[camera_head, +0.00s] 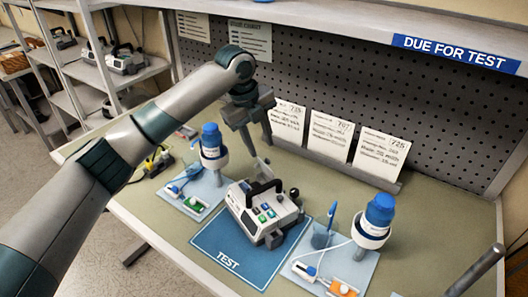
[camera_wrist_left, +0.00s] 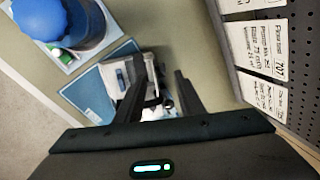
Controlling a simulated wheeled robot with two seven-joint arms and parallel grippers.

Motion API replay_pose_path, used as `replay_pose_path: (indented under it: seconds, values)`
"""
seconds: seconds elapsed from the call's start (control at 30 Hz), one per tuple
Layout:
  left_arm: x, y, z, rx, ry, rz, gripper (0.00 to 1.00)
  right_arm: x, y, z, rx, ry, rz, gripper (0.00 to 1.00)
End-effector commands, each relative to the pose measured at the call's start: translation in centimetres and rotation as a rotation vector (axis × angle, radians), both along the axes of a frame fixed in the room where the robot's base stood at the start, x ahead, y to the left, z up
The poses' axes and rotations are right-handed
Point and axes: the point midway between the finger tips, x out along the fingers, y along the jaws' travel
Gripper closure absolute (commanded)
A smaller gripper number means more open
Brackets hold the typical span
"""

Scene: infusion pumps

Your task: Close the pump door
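The white and grey infusion pump (camera_head: 265,212) with a black carry handle stands on the blue TEST mat (camera_head: 228,258).
Blue-capped bottles stand on pale mats left (camera_head: 212,150) and right (camera_head: 375,218) of the pump, with tubing and clips. Paper cards (camera_head: 330,135) lean along the pegboard (camera_head: 330,70) behind. A grey rod (camera_head: 478,270) rises at the front right. The bench's right side is mostly clear.

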Motion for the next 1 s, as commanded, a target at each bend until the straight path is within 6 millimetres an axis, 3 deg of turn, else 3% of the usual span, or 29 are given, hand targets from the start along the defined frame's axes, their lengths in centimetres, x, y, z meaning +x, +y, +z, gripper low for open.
replay_pose_path:
  seconds: [0.33,0.8,0.93,1.0]
  values:
    - [0.6,-1.1,-4.6,-0.001,0.003,-0.001,0.65,0.1,0.0,1.5,0.0,-0.001,0.0,0.7]
    - [0.8,-1.2,-5.6,0.0,0.0,0.0,0.65,0.0,-0.1,1.6,-0.001,0.0,0.0,0.7]
    - [0.8,-1.2,-5.5,0.0,0.0,0.0,0.96,0.0,-0.1,1.6,-0.001,0.0,0.001,0.7]
    - [0.8,-1.2,-5.5,0.0,0.0,0.0,1.0,0.0,-0.1,1.6,-0.001,0.001,0.001,0.7]
